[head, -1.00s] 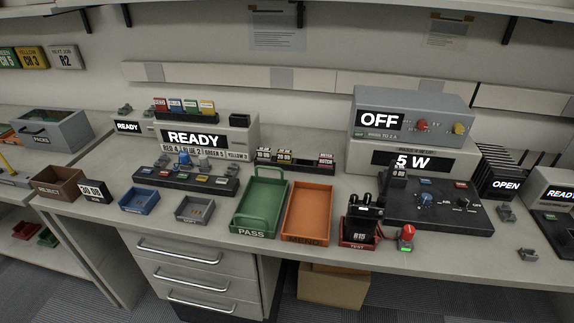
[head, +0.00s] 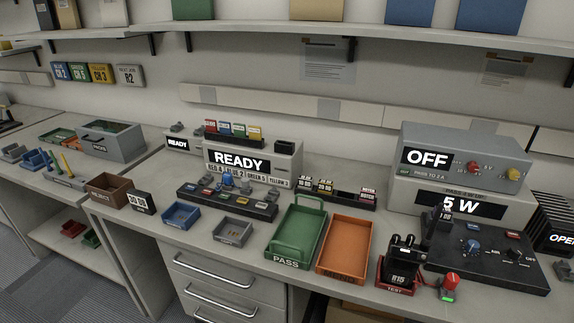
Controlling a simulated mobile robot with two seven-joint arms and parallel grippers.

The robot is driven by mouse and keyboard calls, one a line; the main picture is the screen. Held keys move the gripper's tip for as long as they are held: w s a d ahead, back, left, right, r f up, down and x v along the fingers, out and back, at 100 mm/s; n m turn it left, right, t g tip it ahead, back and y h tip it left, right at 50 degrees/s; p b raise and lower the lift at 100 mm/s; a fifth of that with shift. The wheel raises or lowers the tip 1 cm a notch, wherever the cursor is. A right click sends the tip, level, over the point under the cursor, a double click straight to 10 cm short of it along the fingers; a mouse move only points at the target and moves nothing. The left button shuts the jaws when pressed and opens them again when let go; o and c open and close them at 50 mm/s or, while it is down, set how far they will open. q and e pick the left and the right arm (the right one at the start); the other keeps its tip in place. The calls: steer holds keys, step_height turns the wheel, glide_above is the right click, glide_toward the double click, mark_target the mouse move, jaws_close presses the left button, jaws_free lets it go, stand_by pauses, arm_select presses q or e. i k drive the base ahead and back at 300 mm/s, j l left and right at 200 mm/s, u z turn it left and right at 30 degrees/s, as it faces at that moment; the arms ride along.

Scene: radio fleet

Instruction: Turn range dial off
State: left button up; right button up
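At the right of the head view a black sloped panel (head: 482,266) carries a blue knob (head: 472,246) and a black knob (head: 514,254) with an OFF mark to its right. The writing by the knobs is too small to read, so I cannot tell which is the range dial. Behind the panel a grey unit (head: 410,194) shows "5 W". On it a grey box (head: 428,131) shows "OFF" and has a red knob (head: 473,168) and a yellow knob (head: 513,174). Neither of my grippers is in view.
A black radio (head: 401,264) stands in a red TEST holder (head: 397,291) in front of the panel, beside a red-topped button (head: 450,283). Left of it are an orange tray (head: 345,243) and a green PASS tray (head: 297,235). A shelf (head: 330,38) runs above.

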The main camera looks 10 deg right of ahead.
mark_target(515, 252)
steer(key=z, duration=1.5)
